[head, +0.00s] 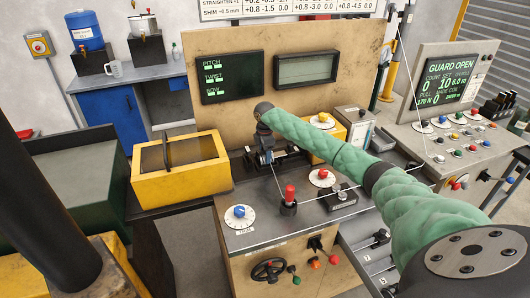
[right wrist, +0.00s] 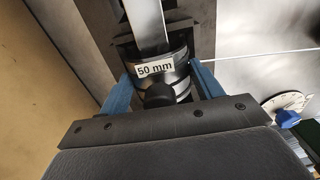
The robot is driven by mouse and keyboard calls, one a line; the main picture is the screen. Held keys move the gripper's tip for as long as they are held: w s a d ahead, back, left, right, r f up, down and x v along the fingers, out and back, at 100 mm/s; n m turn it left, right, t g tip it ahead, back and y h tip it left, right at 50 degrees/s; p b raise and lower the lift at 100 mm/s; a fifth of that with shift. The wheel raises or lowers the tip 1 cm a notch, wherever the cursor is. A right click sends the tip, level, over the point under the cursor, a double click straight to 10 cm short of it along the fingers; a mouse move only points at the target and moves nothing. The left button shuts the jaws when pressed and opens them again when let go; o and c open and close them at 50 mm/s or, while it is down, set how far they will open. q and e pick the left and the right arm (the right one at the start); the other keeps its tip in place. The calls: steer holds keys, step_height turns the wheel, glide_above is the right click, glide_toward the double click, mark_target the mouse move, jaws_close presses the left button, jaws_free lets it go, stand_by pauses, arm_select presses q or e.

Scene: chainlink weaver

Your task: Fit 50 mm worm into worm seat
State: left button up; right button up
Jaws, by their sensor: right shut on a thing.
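The 50 mm worm (right wrist: 178,56) is a dark, banded cylinder with a white "50 mm" label in the right wrist view. My right gripper (right wrist: 166,82) is shut on it, one blue finger on each side. In the head view my right gripper (head: 265,156) points down over the machine top, behind the red-knobbed lever. A dark fixture (head: 292,160), which looks like the worm seat, is just beside and behind it. A flat bright strip runs up from the worm in the wrist view. Whether the worm touches the seat cannot be told. My left gripper is not in view.
A red-knobbed lever (head: 289,197), a blue-knobbed dial (head: 239,215) and a red-knobbed dial (head: 322,177) are near the gripper. A thin wire crosses the machine top. The "GUARD OPEN" console (head: 447,80) stands right.

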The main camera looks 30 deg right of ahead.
steer(key=shift+f, duration=0.1)
stand_by(0.7)
stand_by(0.3)
steer(key=o, duration=1.3)
steer(key=shift+o, duration=0.2)
steer(key=shift+p, duration=0.35)
steer(key=shift+r+p, duration=2.75)
steer(key=shift+r, duration=1.25)
steer(key=shift+f, duration=0.1)
